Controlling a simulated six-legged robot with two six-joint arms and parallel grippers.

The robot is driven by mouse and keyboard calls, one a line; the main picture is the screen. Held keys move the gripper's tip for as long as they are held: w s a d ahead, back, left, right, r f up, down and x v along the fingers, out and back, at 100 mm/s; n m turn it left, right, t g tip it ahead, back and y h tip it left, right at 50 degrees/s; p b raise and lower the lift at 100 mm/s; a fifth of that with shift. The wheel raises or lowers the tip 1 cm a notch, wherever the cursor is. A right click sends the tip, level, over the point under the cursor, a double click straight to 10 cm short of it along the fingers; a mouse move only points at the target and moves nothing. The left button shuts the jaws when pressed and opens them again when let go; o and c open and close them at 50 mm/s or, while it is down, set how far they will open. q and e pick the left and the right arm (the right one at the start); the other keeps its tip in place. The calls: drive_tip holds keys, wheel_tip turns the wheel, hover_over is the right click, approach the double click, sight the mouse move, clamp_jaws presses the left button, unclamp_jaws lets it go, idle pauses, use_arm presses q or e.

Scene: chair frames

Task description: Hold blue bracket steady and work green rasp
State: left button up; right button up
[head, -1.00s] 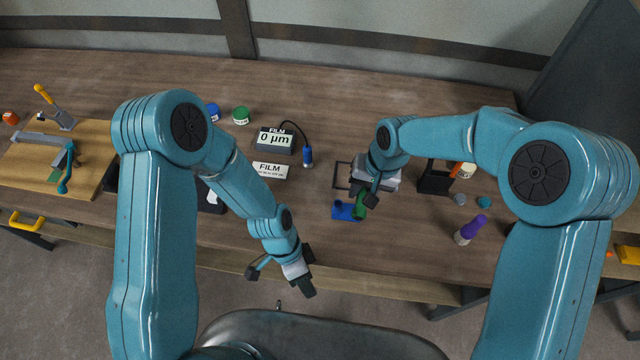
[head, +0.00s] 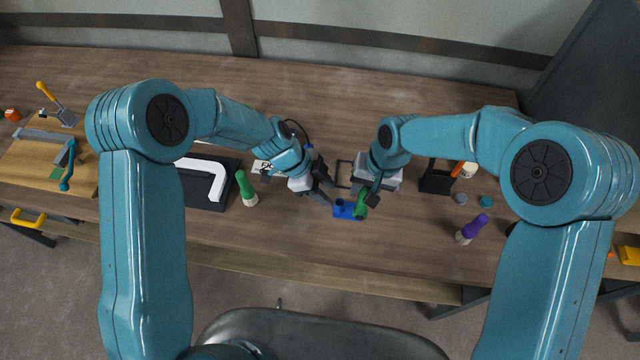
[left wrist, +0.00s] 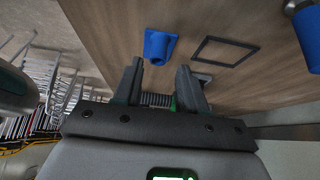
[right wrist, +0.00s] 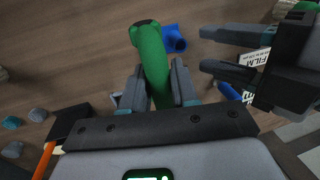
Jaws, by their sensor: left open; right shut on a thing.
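The blue bracket (head: 344,211) lies on the table near its front edge. It also shows in the left wrist view (left wrist: 157,46) and the right wrist view (right wrist: 175,38). My right gripper (head: 369,195) is shut on the green rasp (head: 360,207), which stands close against the bracket's right side; I cannot tell if they touch. The rasp passes between the right fingers in the right wrist view (right wrist: 153,62). My left gripper (head: 326,194) is open and empty, just left of the bracket. In the left wrist view its fingers (left wrist: 160,82) point towards the bracket, with a gap between.
A thin dark square frame (left wrist: 225,51) lies behind the bracket. A green-topped bottle (head: 246,189) and a black tray with a white piece (head: 207,174) are to the left. A purple-topped bottle (head: 471,230) stands to the right. The table front between these is clear.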

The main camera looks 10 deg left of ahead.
sight(336, 201)
use_arm(q)
drive_tip(key=x, duration=0.4)
drive_tip(key=shift+s+d+f, duration=0.15)
drive_tip(key=shift+d, duration=0.05)
drive_tip(key=shift+d+f, duration=0.15)
drive_tip(key=shift+f, duration=0.3)
drive_tip(key=c, duration=0.8)
clamp_jaws()
drive_tip(key=shift+f, duration=0.1)
drive_tip(key=o, duration=0.9)
unclamp_jaws()
drive_tip(key=shift+o, duration=0.2)
clamp_jaws()
